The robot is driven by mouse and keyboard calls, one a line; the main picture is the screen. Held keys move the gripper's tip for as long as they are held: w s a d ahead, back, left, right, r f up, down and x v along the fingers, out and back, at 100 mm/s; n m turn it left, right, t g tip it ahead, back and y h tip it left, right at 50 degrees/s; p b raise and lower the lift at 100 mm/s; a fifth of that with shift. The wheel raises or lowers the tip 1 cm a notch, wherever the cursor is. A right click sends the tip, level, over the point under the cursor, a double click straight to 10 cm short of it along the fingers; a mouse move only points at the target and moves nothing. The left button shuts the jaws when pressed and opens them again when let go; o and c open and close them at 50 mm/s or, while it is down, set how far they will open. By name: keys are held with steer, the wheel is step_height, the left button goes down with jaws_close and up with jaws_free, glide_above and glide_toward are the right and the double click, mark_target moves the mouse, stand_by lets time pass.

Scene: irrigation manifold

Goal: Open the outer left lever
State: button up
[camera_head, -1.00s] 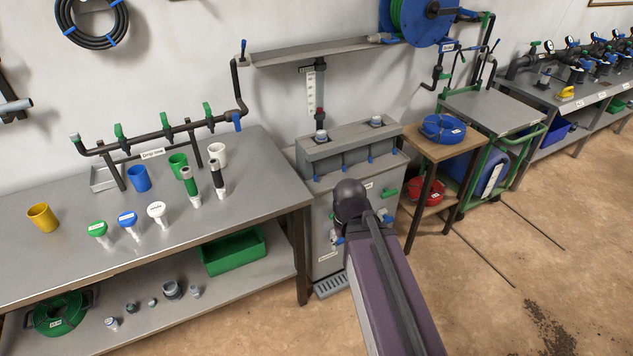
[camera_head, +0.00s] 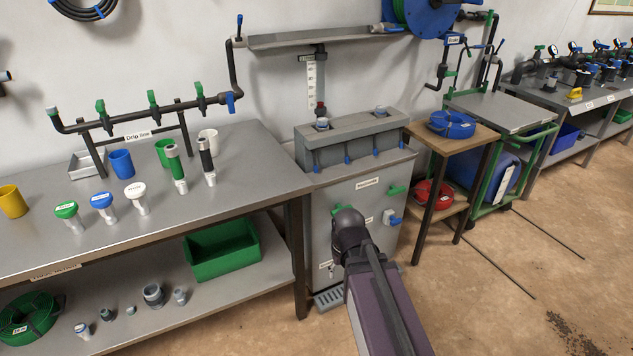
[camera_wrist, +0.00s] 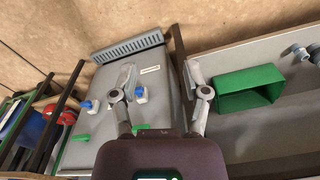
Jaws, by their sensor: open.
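The wrist view, which is turned over, shows two blue handles (camera_wrist: 88,105) (camera_wrist: 140,94) and a green lever (camera_wrist: 82,137) on that front.
The left workbench (camera_head: 240,160) holds cups and capped fittings; a green bin (camera_head: 222,252) sits on its lower shelf. A wooden stand (camera_head: 460,148) with hoses is right of the cabinet. A floor grate (camera_head: 328,299) lies at the cabinet's foot. Open floor lies at right.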

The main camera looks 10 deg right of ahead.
steer(key=w+a+f+n+t+y+b, duration=0.35)
steer(key=w+f+b, duration=0.45)
steer(key=f+b, duration=0.4)
steer(key=t+y, duration=0.2)
steer(key=t, duration=1.1)
glide_toward(317, 169)
steer(key=s, duration=0.3)
steer(key=shift+w+d, duration=0.1)
steer(key=shift+d, duration=0.3)
steer(key=x, duration=1.3)
steer(key=shift+w+a, duration=0.15)
steer(key=shift+w, duration=0.25)
